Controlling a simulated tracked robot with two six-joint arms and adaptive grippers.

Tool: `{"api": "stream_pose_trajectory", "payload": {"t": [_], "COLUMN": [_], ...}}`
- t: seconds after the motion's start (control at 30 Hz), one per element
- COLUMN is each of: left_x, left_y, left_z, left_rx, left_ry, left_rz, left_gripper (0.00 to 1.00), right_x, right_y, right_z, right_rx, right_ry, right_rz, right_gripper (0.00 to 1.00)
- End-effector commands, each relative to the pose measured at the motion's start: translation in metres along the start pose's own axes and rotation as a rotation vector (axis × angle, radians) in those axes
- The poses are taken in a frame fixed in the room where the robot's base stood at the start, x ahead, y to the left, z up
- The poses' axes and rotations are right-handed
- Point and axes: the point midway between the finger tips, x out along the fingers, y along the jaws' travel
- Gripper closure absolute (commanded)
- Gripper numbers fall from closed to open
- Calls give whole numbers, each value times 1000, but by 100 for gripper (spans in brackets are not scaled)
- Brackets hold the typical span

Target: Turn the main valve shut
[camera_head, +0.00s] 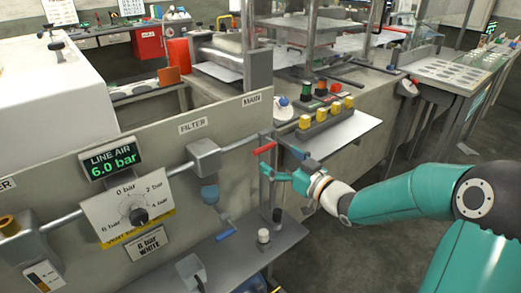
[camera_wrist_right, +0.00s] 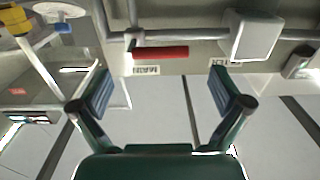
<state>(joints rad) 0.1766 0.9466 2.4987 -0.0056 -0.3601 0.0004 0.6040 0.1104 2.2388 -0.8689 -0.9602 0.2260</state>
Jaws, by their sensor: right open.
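The main valve has a red lever handle (camera_head: 263,148), below the MAIN label (camera_head: 251,100) on the grey panel. The lever lies roughly along the pipe. In the right wrist view the red lever (camera_wrist_right: 160,52) shows crosswise, beyond the fingertips and between their lines. My right gripper (camera_head: 268,172) is just below the lever in the head view. In its wrist view the gripper (camera_wrist_right: 160,92) is open with nothing between the fingers. I cannot tell whether it touches the lever. The LINE AIR display (camera_head: 112,161) reads 6.0 bar. My left gripper is not in view.
The filter (camera_head: 205,158) and a dial plate (camera_head: 131,210) sit left along the pipe. A grey shelf (camera_head: 232,250) runs below the panel. A bench with yellow and black knobs (camera_head: 322,118) stands behind the right wrist. Bare floor shows at lower right.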

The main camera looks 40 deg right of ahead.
Motion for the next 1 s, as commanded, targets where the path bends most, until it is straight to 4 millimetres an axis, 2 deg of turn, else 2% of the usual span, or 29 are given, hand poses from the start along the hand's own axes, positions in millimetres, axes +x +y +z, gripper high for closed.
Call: {"api": "stream_pose_trajectory", "payload": {"t": [0.1,0.3,0.5,0.73,0.77,1.0], "left_x": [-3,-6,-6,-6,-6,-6], "left_y": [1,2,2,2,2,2], "left_z": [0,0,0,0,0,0], "left_rx": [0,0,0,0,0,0], "left_ry": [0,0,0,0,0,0], "left_rz": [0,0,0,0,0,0], "left_gripper": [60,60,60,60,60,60], "right_x": [25,52,62,62,62,62], "right_y": [-1,-1,-1,-1,-1,-2], "right_z": [0,0,0,0,0,0], "right_rx": [1,0,0,0,0,0], "right_ry": [-1,-1,0,0,0,0], "right_rz": [-3,-2,-1,-1,-1,-2], "right_gripper": [0,0,0,0,3,43]}}
